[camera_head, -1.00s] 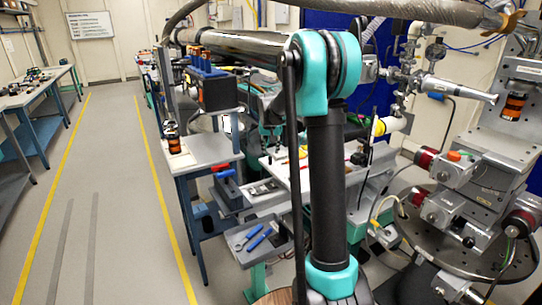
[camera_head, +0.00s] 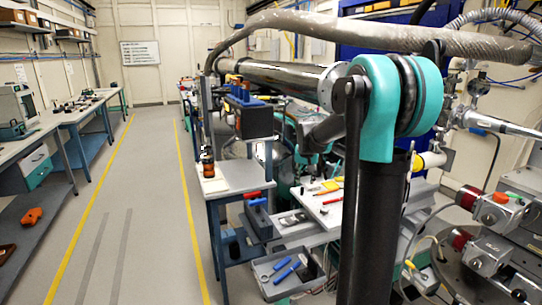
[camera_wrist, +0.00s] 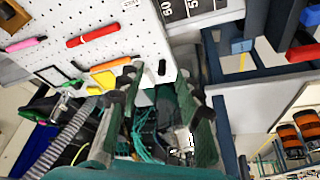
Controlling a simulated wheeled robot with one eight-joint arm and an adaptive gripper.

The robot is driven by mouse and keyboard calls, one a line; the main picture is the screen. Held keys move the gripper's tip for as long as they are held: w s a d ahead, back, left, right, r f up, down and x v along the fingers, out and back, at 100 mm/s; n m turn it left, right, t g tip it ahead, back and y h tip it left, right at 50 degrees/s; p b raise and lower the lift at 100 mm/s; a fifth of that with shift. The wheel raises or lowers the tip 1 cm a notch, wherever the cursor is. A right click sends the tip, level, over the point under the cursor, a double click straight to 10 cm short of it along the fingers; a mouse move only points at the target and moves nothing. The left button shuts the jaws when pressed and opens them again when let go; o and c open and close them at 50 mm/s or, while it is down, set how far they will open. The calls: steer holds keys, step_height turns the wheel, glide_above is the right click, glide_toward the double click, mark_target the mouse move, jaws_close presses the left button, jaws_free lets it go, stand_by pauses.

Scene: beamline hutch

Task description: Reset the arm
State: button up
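My arm crosses the right half of the head view, with a teal joint and dark links. My gripper (camera_wrist: 160,115) shows in the wrist view, with its two green and dark fingers apart. No object shows held between them. Behind the fingers are blurred teal cables and hardware. A white perforated board (camera_wrist: 110,25) with red, orange and yellow pens lies beyond the fingertips. In the head view, I cannot clearly make out the gripper among the equipment behind my arm.
A small side table (camera_head: 236,180) holds an amber bottle (camera_head: 207,164). A grey tray (camera_head: 262,285) with blue-handled tools sits lower. Beamline hardware (camera_head: 495,215) crowds the right. Benches (camera_head: 65,125) line the left. The aisle floor (camera_head: 150,190) between yellow lines is clear.

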steer(key=s+f+n, duration=0.1)
steer(key=s+f, duration=0.3)
steer(key=s, duration=0.7)
steer(key=s+a+f+n, duration=0.1)
steer(key=s+f, duration=0.4)
steer(key=s, duration=0.7)
steer(key=s+a+f+y, duration=0.1)
steer(key=s+f, duration=0.4)
steer(key=s, duration=0.6)
steer(key=shift+s+f+n, duration=0.25)
steer(key=shift+s+n, duration=0.15)
